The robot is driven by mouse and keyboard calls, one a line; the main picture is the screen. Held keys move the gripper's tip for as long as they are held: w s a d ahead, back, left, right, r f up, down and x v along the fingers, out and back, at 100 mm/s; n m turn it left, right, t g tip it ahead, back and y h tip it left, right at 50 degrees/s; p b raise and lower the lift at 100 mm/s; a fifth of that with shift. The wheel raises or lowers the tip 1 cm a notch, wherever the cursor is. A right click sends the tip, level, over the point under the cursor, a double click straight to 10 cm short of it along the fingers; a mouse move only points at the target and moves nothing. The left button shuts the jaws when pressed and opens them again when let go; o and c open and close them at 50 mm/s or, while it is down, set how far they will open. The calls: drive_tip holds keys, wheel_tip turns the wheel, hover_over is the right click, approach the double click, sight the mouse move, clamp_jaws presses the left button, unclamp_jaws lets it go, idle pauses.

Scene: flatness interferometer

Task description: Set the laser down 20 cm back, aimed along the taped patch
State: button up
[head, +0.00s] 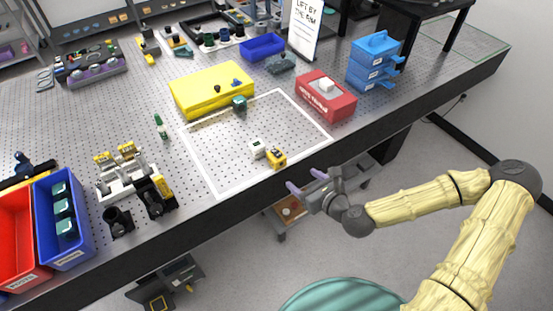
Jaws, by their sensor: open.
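The taped patch (205,168) is a white tape outline on the perforated metal table. Inside it near the front edge are a small yellow-and-dark block (277,159) and a small white cube (257,149), close together. A small teal block (239,104) sits at the patch's back edge, by a yellow box. I cannot tell for sure which of these is the laser. My gripper (305,181) is open and empty, its purple-tipped fingers apart, just off the table's front edge, to the right of and nearer than the yellow-and-dark block.
The yellow box (208,88) and a red box (326,97) border the patch. Blue stacked drawers (373,62) stand behind right. A metal fixture (125,172), a blue bin (62,215) and a red bin (18,240) are at left. The middle of the patch is clear.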

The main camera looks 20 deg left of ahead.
sight(276, 158)
drive_tip(key=p+x, duration=0.2)
drive_tip(key=x, duration=0.9)
drive_tip(key=shift+w+a+f, duration=0.15)
drive_tip(key=shift+w+a+p, duration=0.35)
drive_tip(key=shift+p, duration=0.1)
drive_tip(key=p+x, duration=0.1)
drive_tip(key=x, duration=0.2)
drive_tip(key=shift+w, duration=0.15)
drive_tip(key=shift+w+a+f+p, duration=0.3)
drive_tip(key=shift+a, duration=0.05)
drive_tip(key=shift+r, duration=0.1)
clamp_jaws()
